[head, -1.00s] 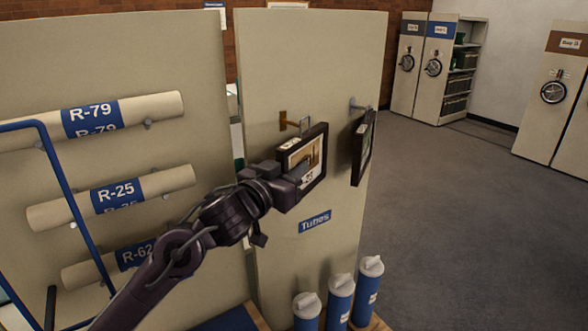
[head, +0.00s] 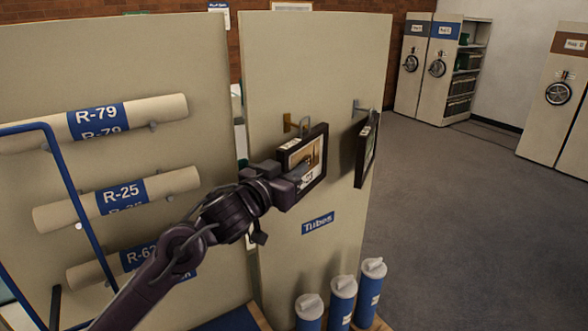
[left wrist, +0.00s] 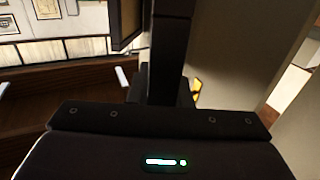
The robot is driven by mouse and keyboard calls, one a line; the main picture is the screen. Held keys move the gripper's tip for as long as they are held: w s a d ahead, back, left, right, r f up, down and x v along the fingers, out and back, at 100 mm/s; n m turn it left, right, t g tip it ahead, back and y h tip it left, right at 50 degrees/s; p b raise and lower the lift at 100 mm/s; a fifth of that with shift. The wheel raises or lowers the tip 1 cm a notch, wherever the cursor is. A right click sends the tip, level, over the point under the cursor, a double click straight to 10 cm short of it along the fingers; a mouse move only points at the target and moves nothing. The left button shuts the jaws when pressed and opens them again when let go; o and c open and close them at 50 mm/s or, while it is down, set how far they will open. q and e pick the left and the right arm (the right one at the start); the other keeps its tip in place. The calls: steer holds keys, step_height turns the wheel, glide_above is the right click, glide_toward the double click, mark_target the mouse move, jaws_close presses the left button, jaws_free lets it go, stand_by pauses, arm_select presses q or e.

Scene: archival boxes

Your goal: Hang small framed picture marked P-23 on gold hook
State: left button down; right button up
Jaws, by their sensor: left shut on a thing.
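A small dark-framed picture (head: 313,158) is held by my left gripper (head: 290,180), which is shut on its lower left edge. Its marking is partly covered and too small to read. The gold hook (head: 288,123) sticks out of the beige panel just above and behind the frame's top left. A small metal hanger loop (head: 304,126) shows at the frame's top, close to the hook; I cannot tell whether they touch. In the left wrist view the frame's dark edge (left wrist: 167,60) stands upright beyond the gripper, with a bit of yellow-gold (left wrist: 196,92) beside it. My right gripper is not in view.
A second dark-framed picture (head: 367,150) hangs on a grey hook (head: 361,106) to the right. A blue "Tubes" label (head: 318,223) is below. Blue tubes (head: 342,300) stand at the bottom. Rolls (head: 120,198) lie on the left panel. Open floor (head: 460,210) is at the right.

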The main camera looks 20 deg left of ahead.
arm_select(q)
steer(key=shift+w+a, duration=0.4)
steer(key=shift+a, duration=0.1)
steer(key=shift+r+p, duration=0.1)
steer(key=shift+p, duration=0.3)
stand_by(0.4)
steer(key=shift+f+b, duration=0.45)
steer(key=shift+f, duration=0.3)
stand_by(0.7)
stand_by(0.3)
steer(key=c, duration=1.3)
jaws_free()
steer(key=shift+o, duration=0.2)
steer(key=shift+f, duration=0.15)
